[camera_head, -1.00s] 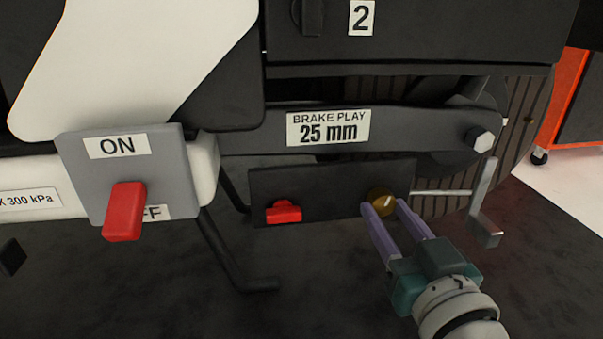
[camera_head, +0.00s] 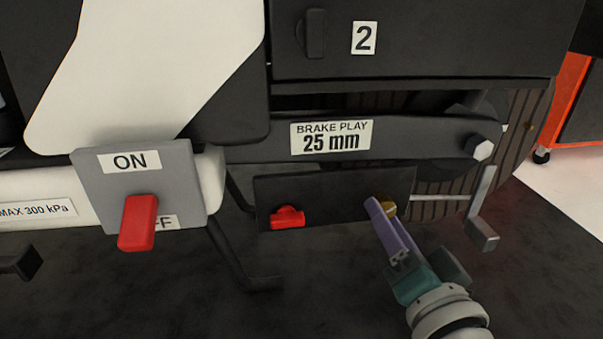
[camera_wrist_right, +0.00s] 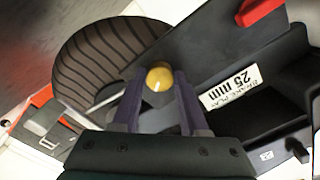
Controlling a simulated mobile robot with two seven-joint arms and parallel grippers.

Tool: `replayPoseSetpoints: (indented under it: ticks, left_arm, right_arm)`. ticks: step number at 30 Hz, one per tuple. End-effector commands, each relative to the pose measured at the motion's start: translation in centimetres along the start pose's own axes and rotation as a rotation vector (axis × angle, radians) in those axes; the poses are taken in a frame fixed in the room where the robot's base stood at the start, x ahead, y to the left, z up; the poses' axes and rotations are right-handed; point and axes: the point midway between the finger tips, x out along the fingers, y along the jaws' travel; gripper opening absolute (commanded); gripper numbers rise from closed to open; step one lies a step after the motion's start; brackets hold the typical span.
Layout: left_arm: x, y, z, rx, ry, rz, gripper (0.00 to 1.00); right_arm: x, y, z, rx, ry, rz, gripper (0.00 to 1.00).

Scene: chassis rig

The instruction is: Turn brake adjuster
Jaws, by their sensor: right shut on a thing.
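The brake adjuster is a round brass knob (camera_head: 389,208) at the right end of a dark plate below the "BRAKE PLAY 25 mm" label (camera_head: 331,137). My right gripper (camera_head: 380,205) is shut on the knob, its purple fingers nearly in line with each other, so they partly hide it. In the right wrist view the knob (camera_wrist_right: 158,77) with a pale mark on its face shows between the fingertips (camera_wrist_right: 157,88). The label also shows in the right wrist view (camera_wrist_right: 232,88). My left gripper is not in view.
A red handle (camera_head: 288,217) is on the same plate, left of the knob. A grey lever (camera_head: 482,212) hangs close to the right of my gripper. A grey ON/OFF panel (camera_head: 100,195) with a red switch (camera_head: 138,222) stands at left. The floor below is clear.

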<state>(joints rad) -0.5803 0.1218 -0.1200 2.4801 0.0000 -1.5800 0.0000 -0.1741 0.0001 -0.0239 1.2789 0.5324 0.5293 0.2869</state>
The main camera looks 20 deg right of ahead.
Motion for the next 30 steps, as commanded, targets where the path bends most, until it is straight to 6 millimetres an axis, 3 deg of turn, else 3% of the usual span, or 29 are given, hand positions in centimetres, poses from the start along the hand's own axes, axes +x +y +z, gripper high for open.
replayPoseSetpoints:
  ticks: [18, 19, 26, 30]
  left_arm:
    - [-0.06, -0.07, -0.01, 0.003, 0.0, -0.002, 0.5]
    - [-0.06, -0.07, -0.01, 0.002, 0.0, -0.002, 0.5]
    - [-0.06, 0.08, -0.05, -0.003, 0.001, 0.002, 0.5]
    - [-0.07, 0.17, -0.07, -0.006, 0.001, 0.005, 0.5]
  right_arm:
    - [0.01, -0.03, -0.02, 0.04, 0.001, 0.0, 0.0]
    - [0.01, -0.03, -0.02, 0.04, 0.001, 0.0, 0.47]
    - [0.01, -0.03, -0.01, 0.039, 0.001, 0.0, 0.73]
    - [0.01, -0.03, 0.0, 0.039, 0.0, 0.0, 0.73]
